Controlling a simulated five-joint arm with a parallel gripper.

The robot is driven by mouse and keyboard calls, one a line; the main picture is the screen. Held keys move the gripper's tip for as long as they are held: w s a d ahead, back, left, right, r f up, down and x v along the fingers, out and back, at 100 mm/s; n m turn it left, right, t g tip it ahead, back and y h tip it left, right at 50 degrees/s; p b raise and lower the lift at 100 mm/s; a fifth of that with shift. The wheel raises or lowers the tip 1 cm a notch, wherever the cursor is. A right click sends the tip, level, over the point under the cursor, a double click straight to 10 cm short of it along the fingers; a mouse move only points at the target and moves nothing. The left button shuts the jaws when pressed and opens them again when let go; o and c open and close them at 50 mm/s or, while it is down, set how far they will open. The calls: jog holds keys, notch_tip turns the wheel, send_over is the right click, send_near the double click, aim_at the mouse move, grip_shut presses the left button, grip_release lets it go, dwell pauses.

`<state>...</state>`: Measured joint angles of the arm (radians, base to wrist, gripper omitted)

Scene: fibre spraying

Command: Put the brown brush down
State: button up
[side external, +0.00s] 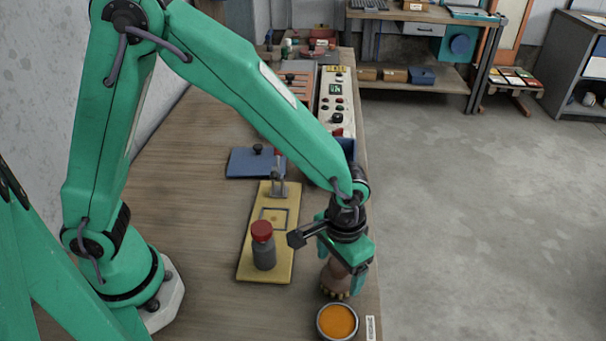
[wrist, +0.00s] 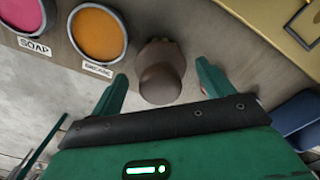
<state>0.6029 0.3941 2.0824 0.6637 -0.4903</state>
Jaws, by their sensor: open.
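The brown brush (side external: 334,280) is near the right edge of the wooden bench, just behind the orange pot. It looks upright with its pale bristle end down, apparently on the bench top. My gripper (side external: 342,266) is open, with its green fingers on either side of the brush's upper part. In the wrist view the brush's rounded brown handle (wrist: 162,78) lies between the two spread fingertips (wrist: 160,73), with a gap visible on each side. Part of the brush is hidden by the fingers in the side view.
The orange pot (side external: 338,321) stands close in front of the brush. A pink pot (wrist: 96,35) labelled SOAP shows in the wrist view. A yellow board (side external: 247,267) with a red-capped grey bottle (side external: 264,248) lies to the left. The bench edge is close on the right.

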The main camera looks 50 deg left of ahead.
notch_tip(320, 180, up, 11)
jog(key=shift+f, duration=0.1)
jog(key=shift+r, duration=0.2)
dwell(0.7)
jog(key=s+a+r+t, duration=0.2)
jog(key=s+a+r, duration=0.2)
jog(key=a, duration=0.7)
jog(key=s+a+r+n+t, duration=0.1)
jog(key=s+a+r+t, duration=0.2)
jog(key=a, duration=0.8)
notch_tip(320, 180, up, 2)
jog(key=s, duration=0.2)
jog(key=shift+s+r+t, duration=0.25)
jog(key=shift+s+t, duration=0.05)
jog(key=shift+s, duration=0.1)
jog(key=shift+o, duration=0.4)
